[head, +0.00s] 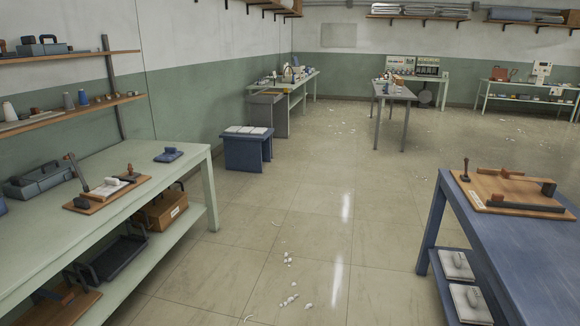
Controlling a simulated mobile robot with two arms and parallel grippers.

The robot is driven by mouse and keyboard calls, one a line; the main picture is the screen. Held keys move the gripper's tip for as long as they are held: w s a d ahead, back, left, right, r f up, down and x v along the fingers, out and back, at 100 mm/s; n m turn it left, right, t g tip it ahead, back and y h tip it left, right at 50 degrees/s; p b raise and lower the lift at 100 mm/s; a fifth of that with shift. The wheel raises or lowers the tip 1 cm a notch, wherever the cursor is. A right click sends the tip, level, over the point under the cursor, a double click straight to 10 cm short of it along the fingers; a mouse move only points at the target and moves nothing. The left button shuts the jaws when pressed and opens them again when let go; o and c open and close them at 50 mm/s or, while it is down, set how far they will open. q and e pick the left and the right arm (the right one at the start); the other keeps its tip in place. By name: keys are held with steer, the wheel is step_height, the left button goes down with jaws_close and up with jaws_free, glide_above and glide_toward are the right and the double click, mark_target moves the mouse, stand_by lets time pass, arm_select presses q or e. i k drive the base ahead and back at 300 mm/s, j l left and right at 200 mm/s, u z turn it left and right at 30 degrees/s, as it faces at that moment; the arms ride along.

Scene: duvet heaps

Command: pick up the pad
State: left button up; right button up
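No single thing is clearly the pad. A small dark blue block with a raised top (168,155) lies near the far right corner of the pale green bench (150,160) on the left. A flat white piece (107,188) lies on a brown wooden board (83,205) on the same bench, with a dark upright lever beside it. White flat pieces (245,130) lie on top of a blue stool (246,153) by the left wall. Neither of my grippers is in view.
A blue bench (530,252) stands at the right, with a wooden board (510,205) on top and white items (457,265) below. Open tiled floor (310,220) lies between the benches, with white scraps (290,299) scattered on it. A grey table (394,90) stands farther back.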

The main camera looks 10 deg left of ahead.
mark_target(111, 186)
steer(key=i+u, duration=0.15)
steer(key=i, duration=0.3)
steer(key=i+u, duration=0.2)
steer(key=i, duration=0.3)
steer(key=i+l+u, duration=0.15)
steer(key=i, duration=0.3)
steer(key=i+l+u, duration=0.15)
steer(key=i, duration=0.3)
steer(key=i+l+u, duration=0.2)
steer(key=i, duration=0.25)
steer(key=i+u, duration=0.3)
steer(key=i, duration=0.25)
steer(key=i+u, duration=0.3)
steer(key=i, duration=0.3)
steer(key=i+l+u, duration=0.3)
steer(key=i, duration=0.25)
